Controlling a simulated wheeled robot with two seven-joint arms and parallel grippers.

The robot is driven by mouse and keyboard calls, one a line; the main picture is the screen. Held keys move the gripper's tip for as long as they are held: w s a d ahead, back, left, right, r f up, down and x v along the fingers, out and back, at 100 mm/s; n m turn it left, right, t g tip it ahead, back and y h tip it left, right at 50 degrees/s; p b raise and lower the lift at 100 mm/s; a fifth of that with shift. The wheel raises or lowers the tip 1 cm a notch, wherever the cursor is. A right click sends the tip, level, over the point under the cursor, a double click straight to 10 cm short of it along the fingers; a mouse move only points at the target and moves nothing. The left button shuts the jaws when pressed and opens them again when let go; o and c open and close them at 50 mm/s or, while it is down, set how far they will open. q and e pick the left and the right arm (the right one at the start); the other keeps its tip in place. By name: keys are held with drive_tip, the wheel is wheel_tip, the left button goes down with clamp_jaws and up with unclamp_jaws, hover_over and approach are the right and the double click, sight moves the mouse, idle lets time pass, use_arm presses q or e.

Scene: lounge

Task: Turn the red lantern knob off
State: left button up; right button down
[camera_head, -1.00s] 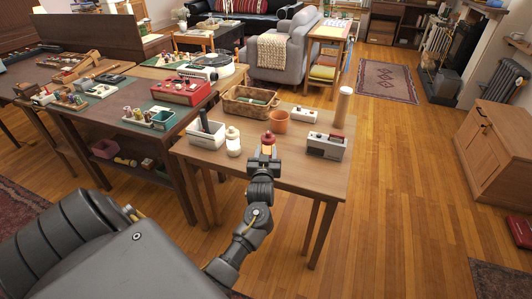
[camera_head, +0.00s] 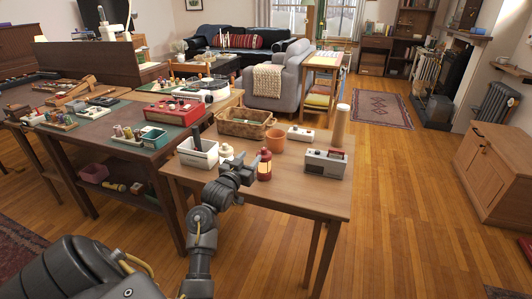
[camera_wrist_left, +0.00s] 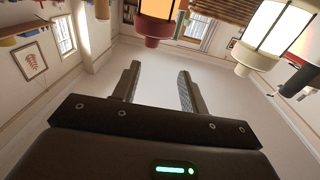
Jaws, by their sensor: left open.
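The red lantern (camera_head: 265,165) stands upright on the small wooden table (camera_head: 310,194), its pane glowing orange. My left gripper (camera_head: 245,171) is beside it, just to its left, with the fingers apart and nothing between them. In the left wrist view the open fingers (camera_wrist_left: 158,86) show, with the red lantern (camera_wrist_left: 153,27) at the top edge, partly cut off. A small red knob-like end (camera_wrist_left: 152,43) shows on its cap. I cannot tell whether the gripper touches the lantern. My right gripper is not in view.
A cream lantern (camera_head: 227,151) stands behind my left gripper, partly hidden; it glows in the wrist view (camera_wrist_left: 273,28).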

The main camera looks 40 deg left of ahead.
sight(262, 150)
use_arm(q)
drive_tip(key=shift+h, duration=0.4)
drive_tip(key=x, duration=0.6)
drive_tip(key=d+x, duration=0.1)
drive_tip(key=x, duration=0.3)
drive_tip(key=shift+w+f+b, duration=0.1)
drive_tip(key=shift+f+b, duration=0.25)
drive_tip(key=shift+f, duration=0.05)
drive_tip(key=shift+w, duration=0.45)
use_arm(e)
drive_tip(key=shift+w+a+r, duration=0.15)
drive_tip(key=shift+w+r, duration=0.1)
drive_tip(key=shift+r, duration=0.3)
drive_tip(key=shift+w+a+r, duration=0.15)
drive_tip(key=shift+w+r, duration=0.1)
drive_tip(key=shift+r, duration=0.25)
use_arm(q)
clamp_jaws()
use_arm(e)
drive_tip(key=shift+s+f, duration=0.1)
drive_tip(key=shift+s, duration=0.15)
